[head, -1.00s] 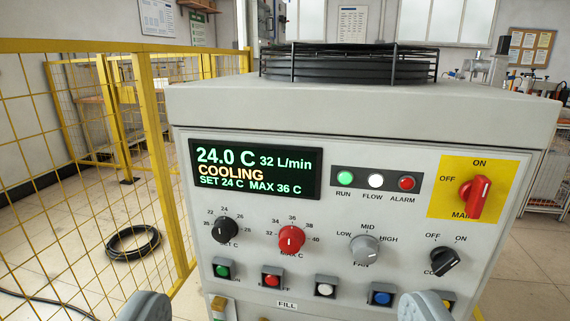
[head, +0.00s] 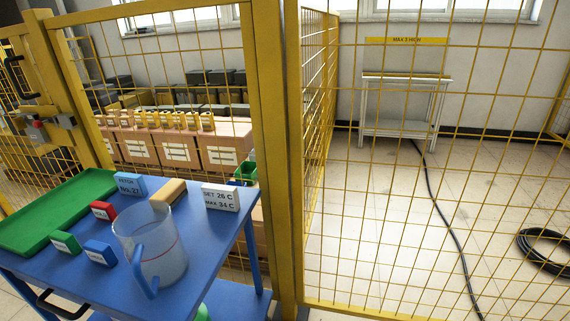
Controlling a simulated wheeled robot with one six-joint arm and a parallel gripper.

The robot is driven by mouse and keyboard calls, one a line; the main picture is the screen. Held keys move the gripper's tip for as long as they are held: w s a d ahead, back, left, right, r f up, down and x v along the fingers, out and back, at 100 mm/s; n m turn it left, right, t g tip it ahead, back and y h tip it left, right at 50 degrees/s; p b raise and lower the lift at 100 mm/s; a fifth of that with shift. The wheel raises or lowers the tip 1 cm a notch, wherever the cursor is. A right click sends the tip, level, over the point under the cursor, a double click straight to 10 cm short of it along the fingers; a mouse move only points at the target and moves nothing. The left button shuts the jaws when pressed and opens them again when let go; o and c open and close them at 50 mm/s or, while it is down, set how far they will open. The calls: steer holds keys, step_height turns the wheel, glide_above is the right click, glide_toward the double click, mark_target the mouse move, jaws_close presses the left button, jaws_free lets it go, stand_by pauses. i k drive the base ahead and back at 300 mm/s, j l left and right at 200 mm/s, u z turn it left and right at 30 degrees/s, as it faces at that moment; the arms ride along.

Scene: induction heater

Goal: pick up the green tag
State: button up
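The green tag (head: 65,242) is a small green block with a white label. It lies on the blue top of a cart (head: 95,290) at the lower left of the head view, next to the edge of a green tray (head: 60,215). A small blue tag (head: 100,253) lies just right of it, and a red tag (head: 104,211) lies behind it. My gripper is out of view now, so its fingers and their distance from the tag are hidden.
A clear jug with a blue handle (head: 150,250), a tan block (head: 166,192), a blue block (head: 130,185) and a white setting card (head: 220,197) stand on the cart. A yellow mesh fence (head: 272,120) rises behind it. A black cable (head: 440,215) lies beyond.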

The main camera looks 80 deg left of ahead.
mark_target(65, 242)
steer(key=u, duration=3.6)
